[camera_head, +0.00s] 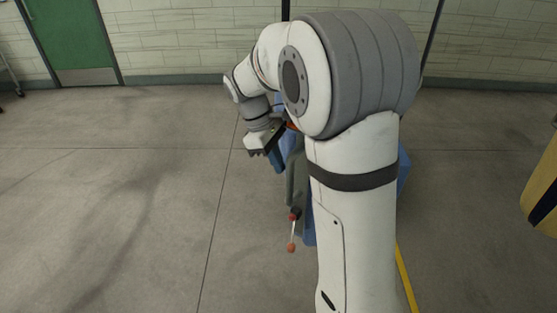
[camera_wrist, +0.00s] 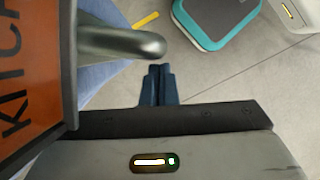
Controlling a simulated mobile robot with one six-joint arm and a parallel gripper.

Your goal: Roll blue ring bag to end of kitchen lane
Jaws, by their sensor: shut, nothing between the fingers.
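My gripper (camera_wrist: 158,70) is shut, with nothing between its dark blue fingers in the wrist view. A rounded grey metal bar (camera_wrist: 120,43) ends just beyond and left of the fingertips, without clear contact. An orange sign (camera_wrist: 28,70) with dark letters reading "KITCH" stands at the left of that view, beside the bar. A blue surface (camera_wrist: 103,75) shows below the bar; I cannot tell whether it is a bag or part of a stand. No blue ring bag can be made out for certain. In the head view my arm hides most of the work area.
A teal-edged grey object (camera_wrist: 215,22) and a white unit (camera_wrist: 291,12) lie to the upper right in the wrist view. A lever with red-orange knobs (camera_head: 291,248) stands by my arm. A yellow rounded object (camera_head: 543,190) is at far right. The left floor is clear.

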